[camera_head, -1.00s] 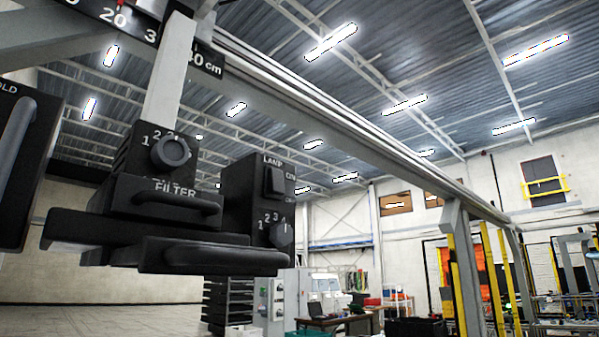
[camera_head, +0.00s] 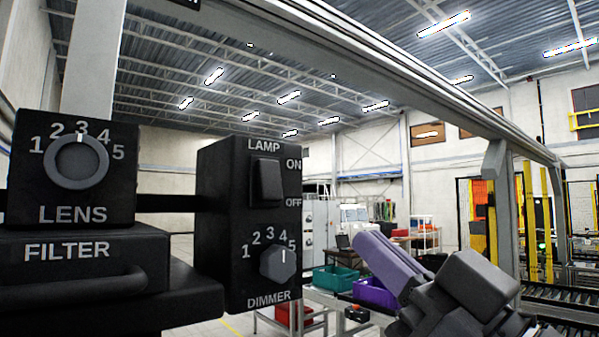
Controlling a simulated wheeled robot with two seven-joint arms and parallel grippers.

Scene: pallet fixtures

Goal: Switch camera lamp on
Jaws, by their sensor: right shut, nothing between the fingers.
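The black lamp box (camera_head: 222,215) stands left of centre in the head view. Its black rocker switch (camera_head: 268,181) lies between the ON label at the top and the OFF label below; I cannot tell which way it is tilted. The grey dimmer knob (camera_head: 278,263) below it has its mark near 4. My right gripper (camera_head: 372,246) is at the lower right, pointing up and left towards the box. Its fingers are shut and empty. It appears right of the box with a gap in the picture. My left gripper is not in view.
Left of the lamp box are the lens box (camera_head: 25,200), its dial mark near 3, and the filter drawer (camera_head: 60,265) with a bar handle. A grey beam (camera_head: 400,90) runs overhead. Teal (camera_head: 335,279) and purple (camera_head: 375,294) bins stand behind my right gripper.

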